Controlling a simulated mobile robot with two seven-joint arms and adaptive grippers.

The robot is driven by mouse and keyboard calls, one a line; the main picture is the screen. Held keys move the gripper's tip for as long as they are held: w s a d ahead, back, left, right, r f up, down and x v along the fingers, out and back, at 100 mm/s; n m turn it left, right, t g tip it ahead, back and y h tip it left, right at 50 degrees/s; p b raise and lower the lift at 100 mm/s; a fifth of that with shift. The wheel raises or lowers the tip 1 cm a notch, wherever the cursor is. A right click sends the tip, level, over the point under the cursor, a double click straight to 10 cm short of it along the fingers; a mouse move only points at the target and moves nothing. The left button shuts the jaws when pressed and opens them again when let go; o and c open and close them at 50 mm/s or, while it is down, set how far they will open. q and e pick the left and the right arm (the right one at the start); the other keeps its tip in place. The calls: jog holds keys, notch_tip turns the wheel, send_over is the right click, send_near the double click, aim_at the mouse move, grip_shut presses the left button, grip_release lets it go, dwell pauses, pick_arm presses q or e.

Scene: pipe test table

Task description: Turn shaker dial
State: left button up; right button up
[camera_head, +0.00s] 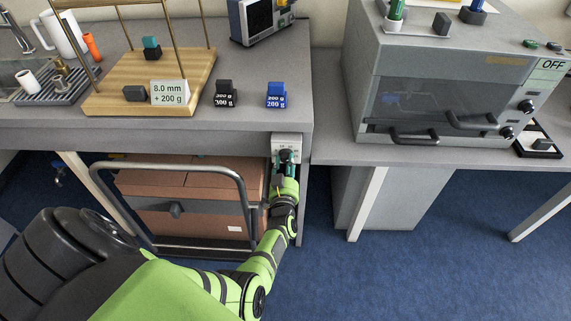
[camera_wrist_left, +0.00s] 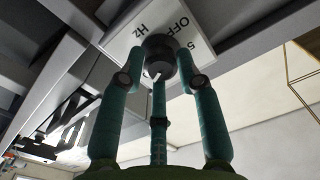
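The shaker dial is a dark round knob (camera_wrist_left: 159,54) on a white plate marked "OFF", "5" and "Hz" in the left wrist view. In the head view its plate (camera_head: 287,140) sits on the front face of the left table, near the right corner. My left gripper (camera_head: 283,172) is right at the dial. In the left wrist view its teal fingers (camera_wrist_left: 156,76) stand apart around the knob, one on each side and one below. I cannot tell whether they press on it. A small white mark shows on the knob's lower edge. My right gripper is not in view.
A wooden stand (camera_head: 150,90) and dark and blue weights (camera_head: 276,95) are above. A grey oven (camera_head: 440,85) stands right. Blue floor shows between the tables.

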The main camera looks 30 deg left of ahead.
pick_arm(q)
jog(key=shift+o, duration=0.7)
